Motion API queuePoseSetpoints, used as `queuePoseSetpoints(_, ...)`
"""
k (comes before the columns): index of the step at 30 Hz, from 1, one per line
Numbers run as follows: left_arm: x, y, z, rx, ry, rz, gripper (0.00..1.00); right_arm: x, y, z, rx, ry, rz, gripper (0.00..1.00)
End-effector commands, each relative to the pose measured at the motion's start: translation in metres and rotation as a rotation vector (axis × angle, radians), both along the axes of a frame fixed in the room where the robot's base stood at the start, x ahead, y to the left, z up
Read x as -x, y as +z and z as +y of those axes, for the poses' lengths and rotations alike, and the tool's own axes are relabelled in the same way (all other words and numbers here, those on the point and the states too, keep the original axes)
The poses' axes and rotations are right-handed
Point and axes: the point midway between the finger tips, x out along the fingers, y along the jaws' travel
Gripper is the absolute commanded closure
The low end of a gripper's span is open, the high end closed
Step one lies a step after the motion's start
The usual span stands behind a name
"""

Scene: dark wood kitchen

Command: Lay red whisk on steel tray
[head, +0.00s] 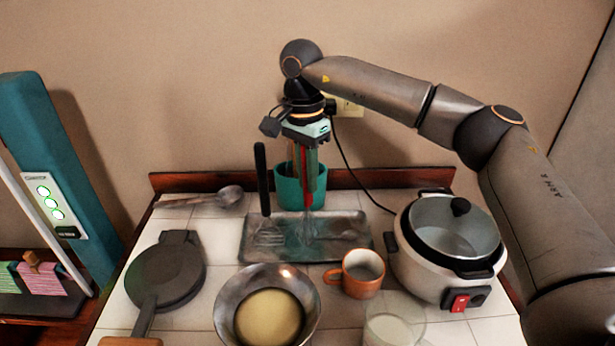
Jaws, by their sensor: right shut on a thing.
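The red whisk (308,192) hangs roughly upright from my right gripper (309,172), which is shut on it. Its lower end is over the steel tray (335,250); I cannot tell whether it touches the tray. The tray lies flat on the tiled counter and has a grey, worn surface. A black-handled slotted utensil (262,180) shows at the tray's left part, its head over the tray. My left gripper is out of view.
A teal pot (287,192) stands behind the tray. A rice cooker (442,262) is at the right, with its cord to the wall. An orange mug (360,280) and a steel pan (228,312) stand in front. A dark waffle-type pan (172,272) and a ladle (228,197) lie left.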

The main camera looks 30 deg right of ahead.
Motion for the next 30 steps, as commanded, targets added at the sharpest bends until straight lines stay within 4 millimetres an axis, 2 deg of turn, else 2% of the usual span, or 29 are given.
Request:
queuePoseSetpoints(13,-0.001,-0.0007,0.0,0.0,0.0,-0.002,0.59,0.0004,-0.0084,0.0005,0.0,0.0,-0.001,1.0)
queuePoseSetpoints(14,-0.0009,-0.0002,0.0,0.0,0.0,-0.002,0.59,0.0003,-0.0075,0.0005,0.0,0.0,-0.001,0.83)
queuePoseSetpoints(21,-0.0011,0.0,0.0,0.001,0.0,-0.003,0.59,0.0003,-0.0072,0.0004,0.0,0.0,-0.001,0.57)
queuePoseSetpoints(30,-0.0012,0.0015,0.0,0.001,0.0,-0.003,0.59,0.0002,-0.0034,0.0005,-0.001,0.0,-0.002,0.57)
